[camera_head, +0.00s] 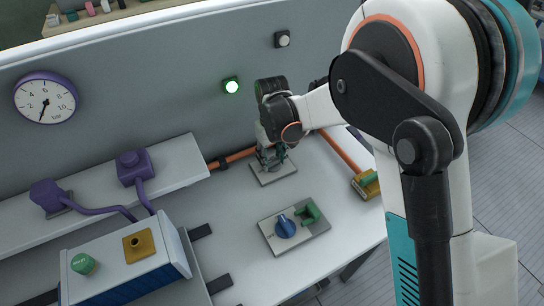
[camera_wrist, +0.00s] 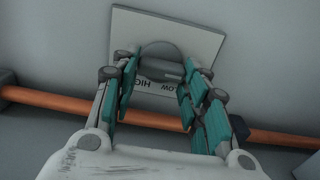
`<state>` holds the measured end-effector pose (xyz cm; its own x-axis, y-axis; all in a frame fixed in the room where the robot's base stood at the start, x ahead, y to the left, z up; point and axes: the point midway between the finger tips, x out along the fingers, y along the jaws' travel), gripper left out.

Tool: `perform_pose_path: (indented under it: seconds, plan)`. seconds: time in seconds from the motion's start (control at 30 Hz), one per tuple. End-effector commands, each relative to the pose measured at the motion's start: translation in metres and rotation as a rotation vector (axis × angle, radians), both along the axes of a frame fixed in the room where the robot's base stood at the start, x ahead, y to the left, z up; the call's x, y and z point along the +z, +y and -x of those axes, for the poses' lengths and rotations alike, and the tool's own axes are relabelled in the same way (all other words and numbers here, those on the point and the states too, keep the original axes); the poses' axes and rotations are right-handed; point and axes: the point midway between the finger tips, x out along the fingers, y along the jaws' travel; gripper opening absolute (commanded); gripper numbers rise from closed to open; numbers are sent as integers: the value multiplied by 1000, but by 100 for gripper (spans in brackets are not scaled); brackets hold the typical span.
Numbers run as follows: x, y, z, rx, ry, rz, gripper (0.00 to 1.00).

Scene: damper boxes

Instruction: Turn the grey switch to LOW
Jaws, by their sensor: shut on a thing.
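The grey switch (camera_wrist: 162,52) is a round grey knob with a bar-shaped handle on a pale plate (camera_wrist: 200,35). Printed lettering, partly hidden, shows under the knob in the wrist view and reads like LOW and HIGH. In the head view the plate (camera_head: 283,175) lies on the white bench, with my gripper (camera_head: 270,157) over it and the knob mostly hidden. My gripper, also in the wrist view (camera_wrist: 160,76), has its teal-padded fingers on either side of the handle, shut on it. I cannot tell exactly which label the handle points to.
A blue knob (camera_head: 285,226) with a green part (camera_head: 310,212) sits on another plate nearer the front. An orange pipe (camera_head: 340,150) runs behind my gripper. A box (camera_head: 125,270) stands front left.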

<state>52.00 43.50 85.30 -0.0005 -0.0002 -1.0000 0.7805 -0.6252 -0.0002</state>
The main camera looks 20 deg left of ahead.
Motion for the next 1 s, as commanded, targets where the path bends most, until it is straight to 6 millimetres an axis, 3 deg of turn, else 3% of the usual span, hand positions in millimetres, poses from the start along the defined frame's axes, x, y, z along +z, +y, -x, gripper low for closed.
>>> perform_pose_path:
  seconds: [0.47,1.0]
  plan:
    - [0,0,-1,-138,-1,-1,18]
    - [-1,-3,-2,-629,-1,0,18]
